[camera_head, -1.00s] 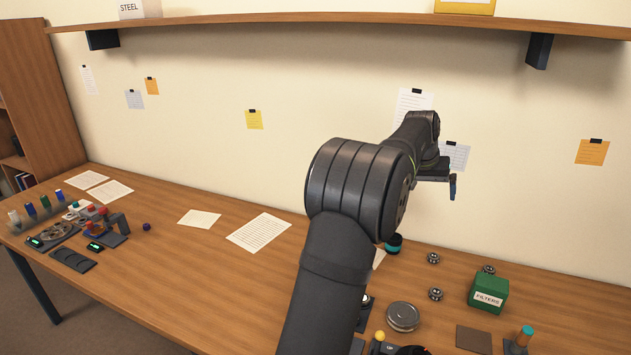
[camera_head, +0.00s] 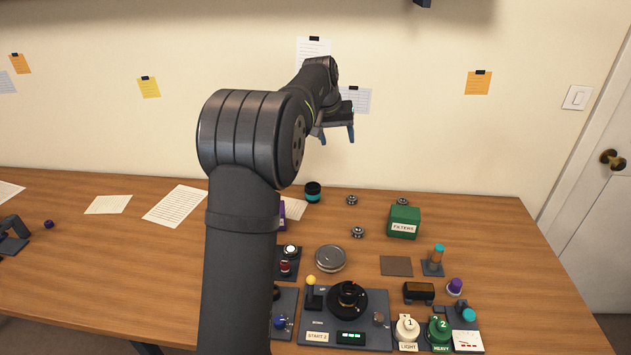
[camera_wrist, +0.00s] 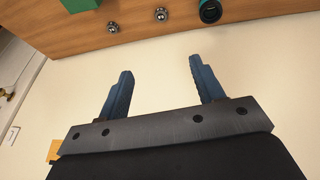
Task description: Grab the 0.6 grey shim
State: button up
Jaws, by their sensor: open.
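I cannot make out a grey shim marked 0.6 in either view. My gripper (camera_head: 337,136) is raised in front of the back wall, above the far edge of the desk. In the wrist view its two blue fingers (camera_wrist: 160,70) are spread apart with nothing between them. Several small round metal parts lie on the desk, one at the back (camera_head: 351,200) and one nearer (camera_head: 358,232). A flat round silver tin (camera_head: 331,258) sits in front of them. My arm hides part of the desk to its left.
A green FILTERS box (camera_head: 404,222) stands at the back right, with a dark cylinder with a teal band (camera_head: 313,192) left of it. A black rotary device (camera_head: 347,299) and LIGHT (camera_head: 407,327) and HEAVY (camera_head: 439,329) weights crowd the front. The left desk is mostly clear around papers (camera_head: 175,206).

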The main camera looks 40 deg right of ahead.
jog(key=d+f+m, duration=0.2)
jog(key=d+f, duration=0.1)
jog(key=f, duration=0.4)
jog(key=d+f+m, duration=0.1)
jog(key=d+f, duration=0.2)
jog(key=f, duration=0.3)
send_near(352, 198)
jog(key=shift+s+d+f+t, duration=0.1)
jog(key=shift+d+f+t, duration=0.15)
jog(key=shift+f, duration=0.2)
jog(key=shift+s+d+f+t, duration=0.1)
jog(key=shift+d+f+t, duration=0.1)
jog(key=shift+f, duration=0.2)
jog(key=shift+x, duration=3.25)
jog(key=shift+a+f, duration=0.1)
jog(key=shift+a, duration=0.1)
jog(key=c, duration=1.1)
